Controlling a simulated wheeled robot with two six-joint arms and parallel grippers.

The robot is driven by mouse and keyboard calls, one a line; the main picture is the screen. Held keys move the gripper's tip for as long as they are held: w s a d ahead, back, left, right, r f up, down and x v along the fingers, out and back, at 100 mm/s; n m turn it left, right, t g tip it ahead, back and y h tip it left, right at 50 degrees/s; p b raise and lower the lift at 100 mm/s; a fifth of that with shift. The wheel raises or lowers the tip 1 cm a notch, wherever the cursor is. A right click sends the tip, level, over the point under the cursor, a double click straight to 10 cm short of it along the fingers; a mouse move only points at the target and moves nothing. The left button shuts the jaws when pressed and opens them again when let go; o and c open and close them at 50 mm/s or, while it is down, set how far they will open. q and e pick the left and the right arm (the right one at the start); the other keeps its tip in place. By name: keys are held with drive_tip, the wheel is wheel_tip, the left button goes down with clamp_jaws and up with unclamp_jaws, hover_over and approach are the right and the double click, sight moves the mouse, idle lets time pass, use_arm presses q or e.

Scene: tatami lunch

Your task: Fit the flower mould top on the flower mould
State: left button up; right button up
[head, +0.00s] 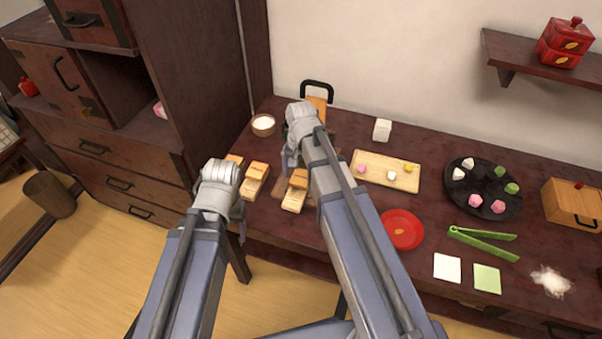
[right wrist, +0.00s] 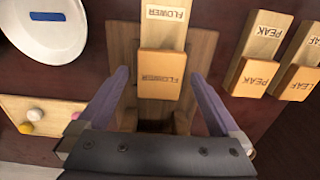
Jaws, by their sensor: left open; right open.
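The flower mould (right wrist: 167,25) is a pale wooden block labelled FLOWER, in the right wrist view at upper centre. The flower mould top (right wrist: 161,75), a shorter orange-tan block also labelled FLOWER, lies at its near end. I cannot tell whether it is fully seated. My right gripper (right wrist: 159,78) is open, its two purple fingers on either side of the top, with gaps visible. In the head view my right forearm covers much of this area; the flower mould (head: 292,203) shows partly beside it. My left gripper (head: 242,228) is mostly hidden behind its arm, low left of the moulds.
The peak mould (right wrist: 265,35) and leaf mould (right wrist: 308,45) stand close on one side, with matching tops. A brown wooden board (right wrist: 122,45) lies under the flower pieces. A sweets tray (head: 410,180), a red plate (head: 401,229) and green tongs (head: 485,246) lie to the right.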

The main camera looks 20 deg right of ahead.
drive_tip(key=shift+r, duration=0.1)
wheel_tip(320, 180, up, 8)
drive_tip(key=p, duration=0.8)
drive_tip(key=shift+f, duration=0.2)
drive_tip(key=shift+s+a, duration=0.1)
drive_tip(key=s+a+n+h, duration=0.1)
drive_tip(key=s+a+n, duration=0.9)
drive_tip(key=s, duration=0.4)
drive_tip(key=shift+a+n, duration=0.15)
drive_tip(key=shift+n, duration=0.15)
